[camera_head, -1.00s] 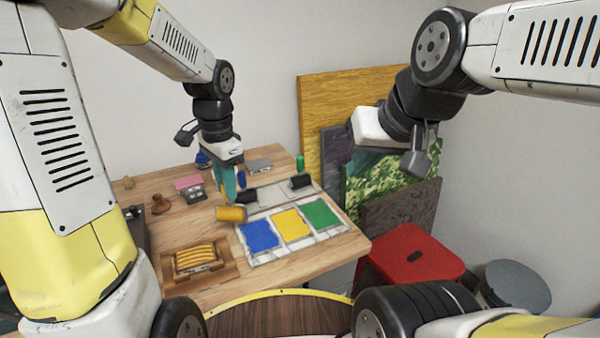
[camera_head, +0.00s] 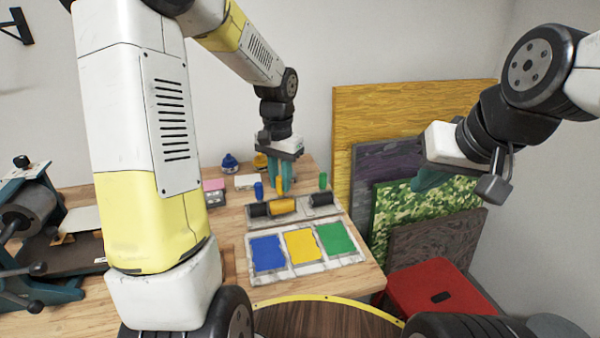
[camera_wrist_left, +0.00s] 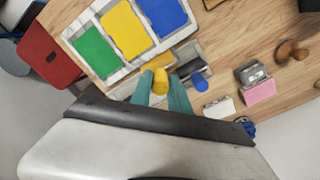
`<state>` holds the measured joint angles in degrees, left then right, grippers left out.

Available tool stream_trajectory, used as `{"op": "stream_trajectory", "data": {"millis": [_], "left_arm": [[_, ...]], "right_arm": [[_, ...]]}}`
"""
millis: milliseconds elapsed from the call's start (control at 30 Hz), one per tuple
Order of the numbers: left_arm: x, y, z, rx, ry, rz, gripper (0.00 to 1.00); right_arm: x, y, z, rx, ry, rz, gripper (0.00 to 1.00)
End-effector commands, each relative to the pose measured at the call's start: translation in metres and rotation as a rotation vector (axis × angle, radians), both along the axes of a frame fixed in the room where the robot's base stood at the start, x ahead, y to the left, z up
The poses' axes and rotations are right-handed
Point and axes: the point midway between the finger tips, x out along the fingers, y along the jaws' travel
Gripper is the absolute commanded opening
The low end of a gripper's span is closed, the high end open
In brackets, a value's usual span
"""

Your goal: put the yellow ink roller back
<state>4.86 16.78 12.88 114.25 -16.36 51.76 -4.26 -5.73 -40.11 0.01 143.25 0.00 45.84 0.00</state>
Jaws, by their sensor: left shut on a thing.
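The yellow ink roller (camera_head: 284,206) is at the middle of the grey roller rack (camera_head: 294,220), between two dark rollers. I cannot tell whether it rests on the rack or is just above it. My left gripper (camera_head: 280,186) points down and is shut on the roller's yellow handle, which stands upright between the teal fingers. The left wrist view also shows the yellow handle (camera_wrist_left: 160,82) between the fingers. The blue-handled roller (camera_head: 258,210) is left and the green-handled roller (camera_head: 321,199) right. My right gripper (camera_head: 430,180) hangs apart, its fingertips mostly hidden.
An ink tray with blue, yellow (camera_head: 303,245) and green pads lies in front of the rack. Behind are a blue knob-like thing (camera_head: 229,162) and a pale block (camera_head: 246,182). A press (camera_head: 30,230) stands left. Coloured boards (camera_head: 410,115) lean at the wall by a red stool (camera_head: 436,290).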

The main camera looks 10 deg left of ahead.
Motion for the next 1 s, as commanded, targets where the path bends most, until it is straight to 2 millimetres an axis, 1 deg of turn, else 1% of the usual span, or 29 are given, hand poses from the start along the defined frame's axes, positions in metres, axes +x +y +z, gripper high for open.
{"op": "stream_trajectory", "data": {"millis": [33, 100, 200, 300, 500, 700, 733, 1000], "left_arm": [[0.015, -0.004, -0.002, -0.002, 0.001, -0.002, 0.0], [0.031, -0.008, -0.004, -0.001, 0.002, -0.001, 0.0], [0.05, -0.012, -0.006, -0.001, 0.0, 0.0, 0.0], [0.062, -0.014, -0.006, 0.0, -0.001, -0.001, 0.0], [0.074, -0.018, -0.007, -0.001, 0.0, -0.001, 0.0], [0.074, -0.017, -0.038, 0.0, 0.003, 0.0, 0.0], [0.074, -0.017, -0.04, 0.0, 0.002, 0.0, 0.0], [0.074, -0.017, -0.042, 0.0, -0.001, 0.0, 0.0]], "right_arm": [[0.0, 0.0, 0.0, 0.0, 0.0, 0.0, 0.0], [0.0, 0.0, 0.0, 0.0, 0.0, 0.0, 0.0], [0.0, 0.0, 0.0, 0.0, 0.0, 0.0, 0.0], [0.0, 0.0, 0.0, 0.0, 0.0, 0.0, 0.0], [0.0, 0.0, 0.0, 0.0, 0.0, 0.0, 0.0], [0.0, 0.0, 0.0, 0.0, 0.0, 0.0, 0.0], [0.0, 0.0, 0.0, 0.0, 0.0, 0.0, 0.0], [0.0, 0.0, 0.0, 0.0, 0.0, 0.0, 0.0]]}}
